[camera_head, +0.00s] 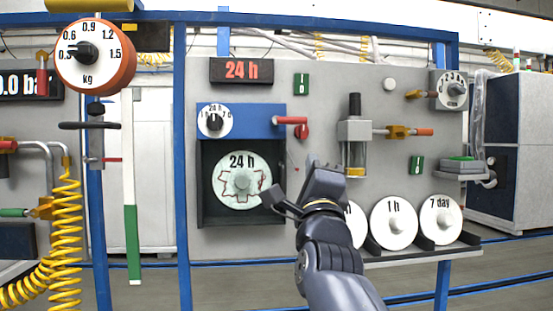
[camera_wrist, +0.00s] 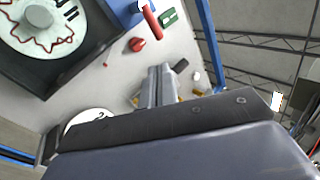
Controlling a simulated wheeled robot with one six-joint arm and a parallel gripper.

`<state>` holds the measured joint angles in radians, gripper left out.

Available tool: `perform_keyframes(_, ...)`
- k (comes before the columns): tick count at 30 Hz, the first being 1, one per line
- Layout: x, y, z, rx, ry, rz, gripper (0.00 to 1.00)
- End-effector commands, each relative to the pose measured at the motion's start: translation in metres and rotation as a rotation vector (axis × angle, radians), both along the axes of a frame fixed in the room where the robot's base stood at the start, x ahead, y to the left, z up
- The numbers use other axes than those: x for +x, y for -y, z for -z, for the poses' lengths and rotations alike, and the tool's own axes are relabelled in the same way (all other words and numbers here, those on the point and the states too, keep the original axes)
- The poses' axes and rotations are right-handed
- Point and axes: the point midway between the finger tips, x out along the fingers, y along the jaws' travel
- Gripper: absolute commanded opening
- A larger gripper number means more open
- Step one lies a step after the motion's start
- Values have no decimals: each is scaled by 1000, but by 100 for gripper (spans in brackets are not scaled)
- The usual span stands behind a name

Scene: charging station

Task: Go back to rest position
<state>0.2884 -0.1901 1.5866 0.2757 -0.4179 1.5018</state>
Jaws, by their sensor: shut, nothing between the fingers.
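My gripper (camera_head: 313,163) is raised in front of the grey panel, right of the chart recorder and apart from it. In the wrist view its two grey fingers (camera_wrist: 160,75) are together with nothing between them. The open recorder (camera_head: 206,212) holds a white 24 h disc (camera_head: 241,178) with a red trace. That disc also shows at the upper left of the wrist view (camera_wrist: 15,32). My arm hides part of the panel and part of a disc on the rack.
A low rack (camera_head: 415,255) holds a 1 h disc (camera_head: 393,222), a 7 day disc (camera_head: 441,219) and a partly hidden disc (camera_head: 355,224). A red handle (camera_head: 292,121) and a glass cylinder fixture (camera_head: 355,150) stick out near my gripper. Blue posts (camera_head: 180,150) frame the panel.

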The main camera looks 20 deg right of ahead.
Motion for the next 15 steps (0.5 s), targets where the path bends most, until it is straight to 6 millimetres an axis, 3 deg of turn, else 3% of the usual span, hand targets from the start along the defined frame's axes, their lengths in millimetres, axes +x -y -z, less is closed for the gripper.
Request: perform_keyframes(15, -6, -2, 4, 0, 0, 0, 0)
